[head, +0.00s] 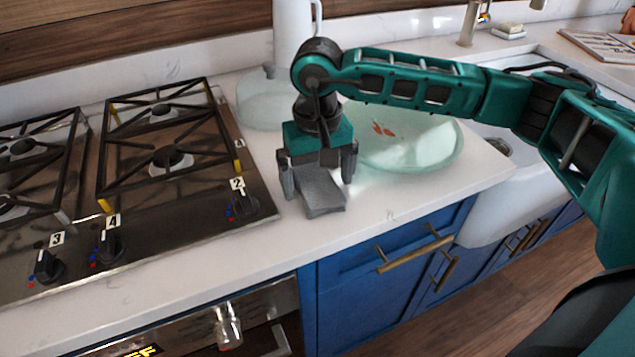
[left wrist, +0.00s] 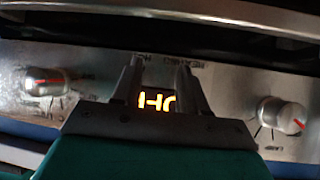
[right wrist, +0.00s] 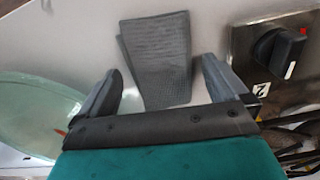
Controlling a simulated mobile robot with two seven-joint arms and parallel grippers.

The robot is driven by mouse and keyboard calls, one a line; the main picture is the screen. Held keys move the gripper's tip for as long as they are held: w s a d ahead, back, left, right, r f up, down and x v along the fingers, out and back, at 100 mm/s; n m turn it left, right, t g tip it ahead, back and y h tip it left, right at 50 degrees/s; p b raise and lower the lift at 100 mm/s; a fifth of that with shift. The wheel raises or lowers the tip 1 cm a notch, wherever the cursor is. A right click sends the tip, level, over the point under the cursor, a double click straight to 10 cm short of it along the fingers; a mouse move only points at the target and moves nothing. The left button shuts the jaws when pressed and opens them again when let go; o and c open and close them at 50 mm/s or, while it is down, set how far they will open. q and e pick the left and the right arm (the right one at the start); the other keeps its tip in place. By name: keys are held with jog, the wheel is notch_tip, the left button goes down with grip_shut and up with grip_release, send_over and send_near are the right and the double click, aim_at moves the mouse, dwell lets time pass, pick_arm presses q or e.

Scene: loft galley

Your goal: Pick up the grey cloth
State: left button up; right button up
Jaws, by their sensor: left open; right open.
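The grey cloth (head: 320,193) is a small folded piece lying on the white counter, between the stove and the glass dish. In the right wrist view the cloth (right wrist: 155,60) lies just beyond and between the fingertips, with a woven texture. My right gripper (head: 319,182) is open above the cloth, pointing down, one finger on each side; it also shows in the right wrist view (right wrist: 162,85). Its jaws hold nothing. My left gripper (left wrist: 157,75) is open and empty in front of the oven's control panel; it is not in the head view.
A glass dish (head: 425,150) with red marks lies right of the cloth. The stove (head: 185,195) with knobs is to the left. A white cylinder (head: 293,35) and a glass vessel (head: 258,100) stand behind. The sink (head: 490,215) is at right. The counter front (head: 390,205) is clear.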

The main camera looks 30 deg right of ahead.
aim_at(318, 180)
jog(key=shift+f, duration=0.15)
jog(key=c, duration=1)
notch_tip(318, 180, up, 20)
jog(key=shift+r+p, duration=0.1)
jog(key=shift+p, duration=0.25)
